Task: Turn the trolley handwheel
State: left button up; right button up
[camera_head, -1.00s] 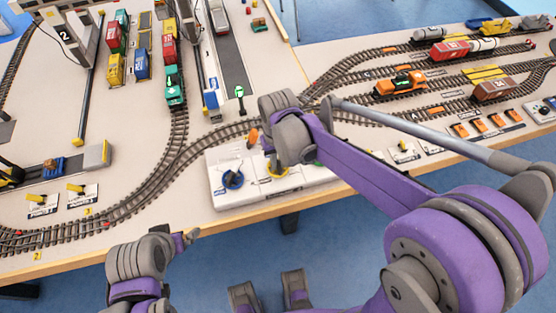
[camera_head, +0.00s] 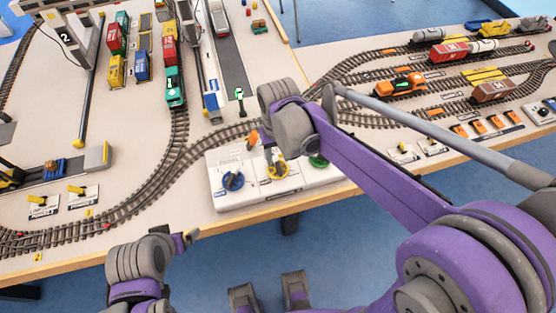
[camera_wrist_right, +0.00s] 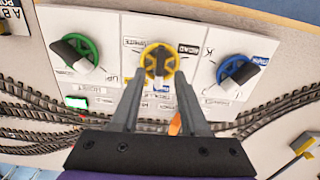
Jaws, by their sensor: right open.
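Three handwheels sit in a row on a white panel (camera_head: 238,202): a blue wheel (camera_head: 233,181), a yellow wheel (camera_head: 278,171) and a green wheel (camera_head: 318,162) partly covered by my right arm. The panel labels are too small to read surely. My right gripper (camera_wrist_right: 158,88) is open, its fingertips beside the yellow wheel's lower rim; contact is unclear. My left gripper (camera_head: 187,238) is off the table's front edge; its jaws are unclear.
Curved railway track (camera_head: 185,155) runs behind the panel. An orange piece (camera_head: 253,138) stands at the panel's back edge. Model wagons (camera_head: 399,84) stand on tracks at the right. Yellow levers (camera_head: 76,190) are at the left. The floor in front is mostly clear.

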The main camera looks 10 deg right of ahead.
aim_at(278, 165)
notch_tip(278, 165, up, 7)
jog(key=shift+p, duration=0.3)
